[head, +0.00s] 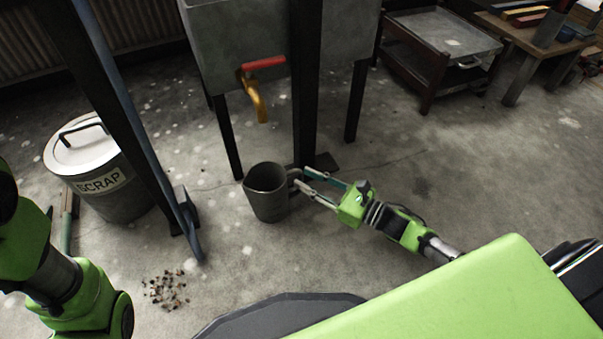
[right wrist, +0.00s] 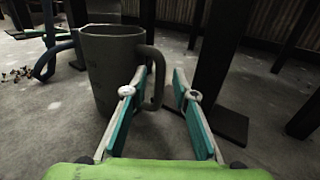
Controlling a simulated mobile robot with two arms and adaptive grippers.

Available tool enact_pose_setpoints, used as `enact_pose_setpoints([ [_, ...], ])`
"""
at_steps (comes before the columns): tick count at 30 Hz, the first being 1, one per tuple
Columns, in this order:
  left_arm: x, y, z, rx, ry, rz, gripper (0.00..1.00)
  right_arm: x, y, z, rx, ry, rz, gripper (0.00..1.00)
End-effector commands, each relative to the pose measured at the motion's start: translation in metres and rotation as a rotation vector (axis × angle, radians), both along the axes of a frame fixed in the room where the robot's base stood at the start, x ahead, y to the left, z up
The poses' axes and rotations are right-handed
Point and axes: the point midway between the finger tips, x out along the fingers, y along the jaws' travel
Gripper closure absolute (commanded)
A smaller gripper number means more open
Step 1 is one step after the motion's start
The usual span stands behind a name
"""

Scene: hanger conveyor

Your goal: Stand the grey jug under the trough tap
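The grey jug (head: 267,195) stands upright on the floor in the head view, open at the top, its handle on the right. The trough tap (head: 256,95) has a yellow spout and red lever and sticks out from the grey trough (head: 240,35). The jug shows below the spout in the picture; I cannot tell whether it is directly beneath. My right gripper (head: 303,187) is at the handle side. In the right wrist view, the jug (right wrist: 112,70) is ahead and its handle (right wrist: 157,75) lies between the spread fingers (right wrist: 160,82). My left arm shows at the left; its gripper is not clearly visible.
A dark post (head: 305,80) rises behind the jug, close to my right gripper. A scrap bin (head: 98,175) and a blue-black post (head: 150,150) stand left. Small debris (head: 166,290) lies on the floor. A trolley (head: 440,50) stands at the back right. Floor right of my gripper is clear.

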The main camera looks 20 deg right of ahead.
Motion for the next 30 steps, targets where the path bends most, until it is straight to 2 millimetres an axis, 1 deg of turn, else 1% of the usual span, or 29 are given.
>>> enact_pose_setpoints([
  [1,0.0,0.0,0.012,0.0,0.0,0.0,0.6,-0.01,-0.007,0.004,-0.001,0.005,-0.002,0.74],
  [3,0.0,0.0,0.02,0.0,0.0,0.0,0.6,-0.023,-0.017,0.004,-0.001,0.007,-0.003,0.74],
  [9,0.0,0.0,0.036,0.0,-0.001,0.0,0.6,-0.056,-0.04,0.004,-0.002,0.004,-0.001,0.74],
  [12,0.0,0.0,0.04,0.0,-0.001,0.0,0.6,-0.066,-0.048,0.003,-0.001,0.002,-0.001,0.74],
  [15,0.0,0.0,0.042,0.0,-0.001,0.0,0.6,-0.073,-0.053,0.002,-0.001,0.0,0.0,0.74],
  [18,0.0,0.0,0.043,0.0,-0.001,0.0,0.6,-0.076,-0.055,0.001,-0.001,-0.001,0.0,0.74],
  [30,0.0,0.0,0.042,0.0,-0.001,0.0,0.6,-0.076,-0.055,0.001,-0.001,-0.001,0.0,0.74],
])
